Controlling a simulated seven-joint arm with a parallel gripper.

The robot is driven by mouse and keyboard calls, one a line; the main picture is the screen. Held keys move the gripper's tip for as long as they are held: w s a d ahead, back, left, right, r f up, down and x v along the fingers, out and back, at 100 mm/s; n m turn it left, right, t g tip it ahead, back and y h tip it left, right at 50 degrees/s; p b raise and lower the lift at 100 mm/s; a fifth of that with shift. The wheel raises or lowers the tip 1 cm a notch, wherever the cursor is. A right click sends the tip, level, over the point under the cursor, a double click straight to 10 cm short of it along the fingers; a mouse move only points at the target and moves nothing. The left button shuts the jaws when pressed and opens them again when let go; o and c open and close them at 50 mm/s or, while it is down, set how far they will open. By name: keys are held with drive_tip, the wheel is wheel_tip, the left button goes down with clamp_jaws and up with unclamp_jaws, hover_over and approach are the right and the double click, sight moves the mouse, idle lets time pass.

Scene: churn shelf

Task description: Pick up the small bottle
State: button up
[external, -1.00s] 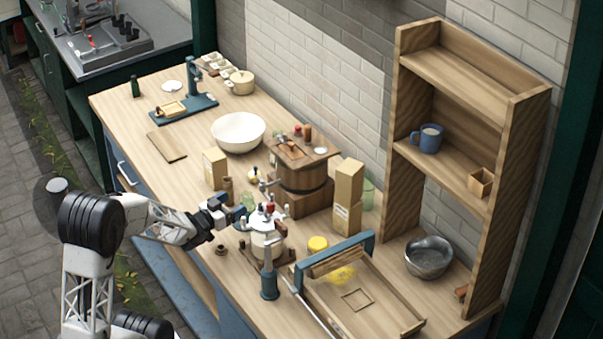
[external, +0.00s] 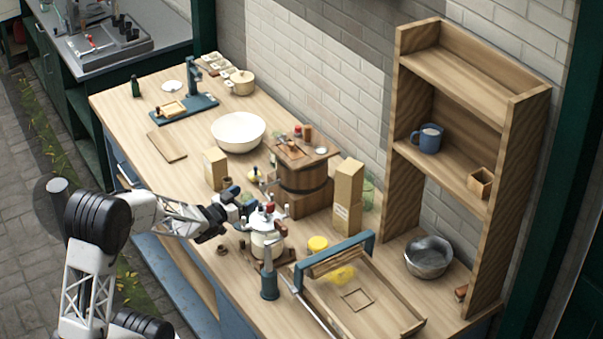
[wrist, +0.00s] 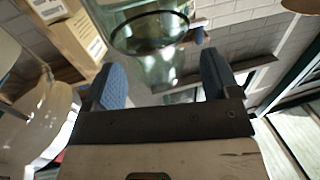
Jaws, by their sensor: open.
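My gripper (external: 238,203) is open over the near side of the bench, just left of the white-bodied churn (external: 266,243). In the wrist view its two blue fingertips (wrist: 163,72) are apart. A clear greenish glass vessel (wrist: 150,34) with a dark round rim shows just beyond and between them; I see no contact. In the external view this vessel is mostly hidden by the gripper. A small dark green bottle (external: 136,87) stands at the far left of the bench. I cannot tell which of these is the small bottle.
A white bowl (external: 238,131) is farther back. A blue-handled tray (external: 400,312) lies to the right, below the wooden shelf (external: 487,200). The bench's left part has free room.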

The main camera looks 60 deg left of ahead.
drive_tip(key=shift+w+a, duration=0.15)
drive_tip(key=shift+w, duration=0.55)
drive_tip(key=shift+c, duration=0.2)
drive_tip(key=c, duration=1.3)
drive_tip(key=shift+r, duration=5)
